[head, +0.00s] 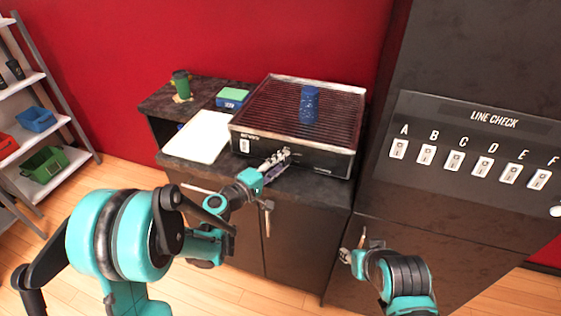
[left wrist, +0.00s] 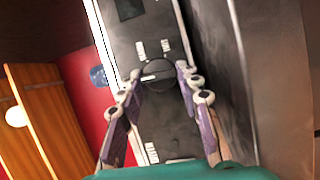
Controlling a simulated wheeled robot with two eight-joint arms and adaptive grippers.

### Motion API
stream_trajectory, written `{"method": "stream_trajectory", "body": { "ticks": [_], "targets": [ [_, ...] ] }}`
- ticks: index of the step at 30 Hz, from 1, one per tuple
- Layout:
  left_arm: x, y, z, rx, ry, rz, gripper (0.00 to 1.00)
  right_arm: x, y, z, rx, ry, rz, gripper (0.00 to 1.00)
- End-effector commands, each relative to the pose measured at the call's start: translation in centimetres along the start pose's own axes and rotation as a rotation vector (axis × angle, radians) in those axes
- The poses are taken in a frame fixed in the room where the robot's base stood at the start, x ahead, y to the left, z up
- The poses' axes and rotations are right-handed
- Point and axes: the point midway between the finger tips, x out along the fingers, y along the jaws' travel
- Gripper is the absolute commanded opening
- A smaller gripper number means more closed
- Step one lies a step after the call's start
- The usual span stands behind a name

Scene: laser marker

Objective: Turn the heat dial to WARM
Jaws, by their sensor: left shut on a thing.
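The heat dial (left wrist: 156,70) is a dark round knob on the dark front panel in the left wrist view, with small white marks around it. I cannot read the marks or the dial's setting. In the head view the dial is hidden behind my left gripper (head: 284,156), which is at the front of the grill (head: 335,160). In the left wrist view the fingertips of my left gripper (left wrist: 158,73) are on both sides of the dial, shut on it. My right gripper (head: 358,247) is low in front of the dark cabinet, apart from the grill, its fingers looking spread and empty.
A blue speckled cylinder (head: 310,104) stands on the grill's grate. Left of the grill are a white board (head: 200,137), a blue box with a green top (head: 232,97) and a green cup (head: 181,84). A LINE CHECK switch panel (head: 480,150) is at right.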

Motion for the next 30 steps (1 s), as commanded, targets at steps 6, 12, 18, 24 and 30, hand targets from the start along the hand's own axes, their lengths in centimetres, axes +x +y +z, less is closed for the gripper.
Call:
{"method": "stream_trajectory", "body": {
  "ticks": [6,12,18,24,30],
  "targets": [
    [0.0,0.4,0.1,0.144,-0.002,-0.060,0.05,-0.9,0.0,-0.6,0.000,0.000,0.000,0.40],
    [0.0,0.6,0.2,0.317,-0.002,-0.132,0.05,-1.7,0.0,-1.2,0.000,0.000,0.000,0.40],
    [0.1,0.7,0.2,0.492,-0.003,-0.204,0.05,-2.4,0.0,-1.7,0.000,0.000,0.000,0.40],
    [0.1,0.8,0.3,0.651,-0.003,-0.268,0.05,-2.9,0.0,-2.1,0.000,0.000,0.000,0.40],
    [0.1,0.8,0.4,0.773,-0.002,-0.320,0.05,-3.2,0.0,-2.3,0.000,0.000,0.000,0.40]
  ]
}}
